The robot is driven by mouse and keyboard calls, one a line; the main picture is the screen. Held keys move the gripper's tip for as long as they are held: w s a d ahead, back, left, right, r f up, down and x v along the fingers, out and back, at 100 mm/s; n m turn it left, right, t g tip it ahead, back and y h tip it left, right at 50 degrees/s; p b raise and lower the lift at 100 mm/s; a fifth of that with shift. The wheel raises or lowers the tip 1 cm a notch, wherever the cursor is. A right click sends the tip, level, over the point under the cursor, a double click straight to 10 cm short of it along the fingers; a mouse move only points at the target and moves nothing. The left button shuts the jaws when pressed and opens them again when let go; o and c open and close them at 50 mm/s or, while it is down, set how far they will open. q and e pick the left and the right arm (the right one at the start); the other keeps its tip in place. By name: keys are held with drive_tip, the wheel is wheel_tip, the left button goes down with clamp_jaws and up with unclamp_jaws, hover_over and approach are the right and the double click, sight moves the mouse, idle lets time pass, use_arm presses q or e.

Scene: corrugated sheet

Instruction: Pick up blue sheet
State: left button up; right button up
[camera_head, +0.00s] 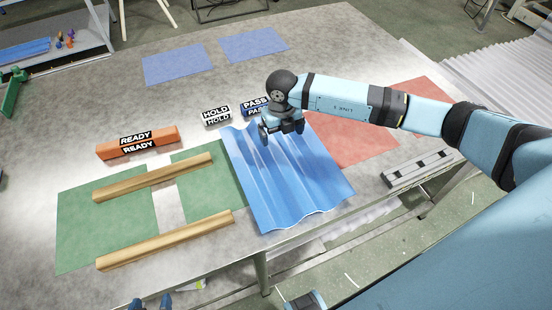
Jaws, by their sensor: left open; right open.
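The blue corrugated sheet (290,180) lies on the grey table, its ridges running from the back edge to the wavy front edge. Its front edge is near the table's front edge. My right gripper (281,133) is open over the back part of the sheet, its arm reaching in from the right. It hides a little of the sheet, and I cannot tell whether it touches it.
Left of the sheet are a green mat (105,212) and two wooden bars (165,240). A red mat (365,137) lies to the right, beside a grey slotted bar (418,168). READY (137,143), HOLD (216,115) and PASS (255,106) blocks stand behind. Blue mats (178,64) lie farther back.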

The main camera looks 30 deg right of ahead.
hover_over(282, 159)
wheel_tip(282, 159, down, 7)
drive_tip(key=shift+a+f+p, duration=0.1)
drive_tip(key=shift+a+p, duration=0.05)
drive_tip(key=shift+p, duration=0.15)
drive_tip(key=shift+f+p, duration=0.5)
drive_tip(key=shift+f, duration=2.2)
drive_tip(key=shift+c, duration=0.2)
drive_tip(key=c, duration=1.1)
